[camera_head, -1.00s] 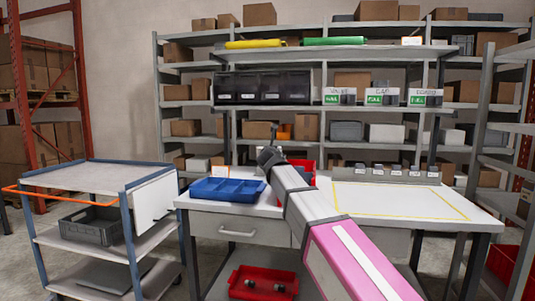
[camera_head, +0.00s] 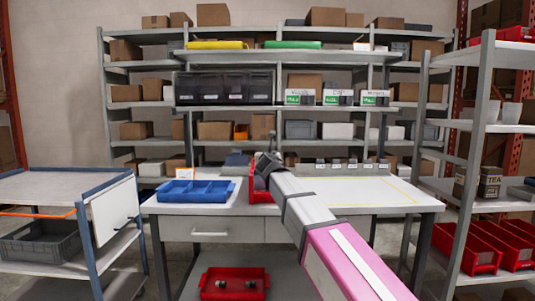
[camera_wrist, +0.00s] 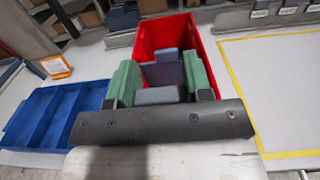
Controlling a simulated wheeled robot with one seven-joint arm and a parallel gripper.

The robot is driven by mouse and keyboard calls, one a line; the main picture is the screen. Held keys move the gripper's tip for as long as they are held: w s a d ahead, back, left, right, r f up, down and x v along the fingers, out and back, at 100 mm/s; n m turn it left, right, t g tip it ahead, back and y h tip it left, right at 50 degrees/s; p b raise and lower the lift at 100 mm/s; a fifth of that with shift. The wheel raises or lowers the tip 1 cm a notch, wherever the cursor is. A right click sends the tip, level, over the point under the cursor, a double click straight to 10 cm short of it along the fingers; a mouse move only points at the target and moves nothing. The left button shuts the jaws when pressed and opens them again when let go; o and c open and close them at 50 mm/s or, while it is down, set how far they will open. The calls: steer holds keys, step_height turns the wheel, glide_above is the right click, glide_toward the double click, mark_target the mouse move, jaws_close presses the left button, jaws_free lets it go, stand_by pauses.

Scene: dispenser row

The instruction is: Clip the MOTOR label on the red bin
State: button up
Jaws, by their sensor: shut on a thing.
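The red bin (camera_head: 262,196) stands on the workbench, partly hidden by my arm. In the wrist view the red bin (camera_wrist: 186,35) lies beyond my fingers, its near part hidden by them. My gripper (camera_wrist: 162,76) has green finger pads, shut on a blue-grey piece (camera_wrist: 163,73). I see no lettering on it, so I cannot tell whether it is the MOTOR label. In the head view my gripper (camera_head: 264,162) is above or beside the red bin; its fingers are too small to make out. I cannot tell whether the held piece touches the bin.
A blue divided tray (camera_head: 197,191) is left of the bin, with a small orange-edged card (camera_head: 175,166) behind it. Several grey clips (camera_head: 345,164) line the bench's back right. The yellow-outlined area (camera_wrist: 275,90) is bare. A cart (camera_head: 70,190) and a shelf (camera_head: 480,130) flank the bench.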

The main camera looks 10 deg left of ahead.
steer(key=shift+a+f, duration=0.1)
steer(key=shift+f, duration=2.45)
steer(key=o, duration=1)
steer(key=shift+c, duration=0.2)
steer(key=shift+s, duration=0.1)
steer(key=v, duration=1)
steer(key=shift+s, duration=0.3)
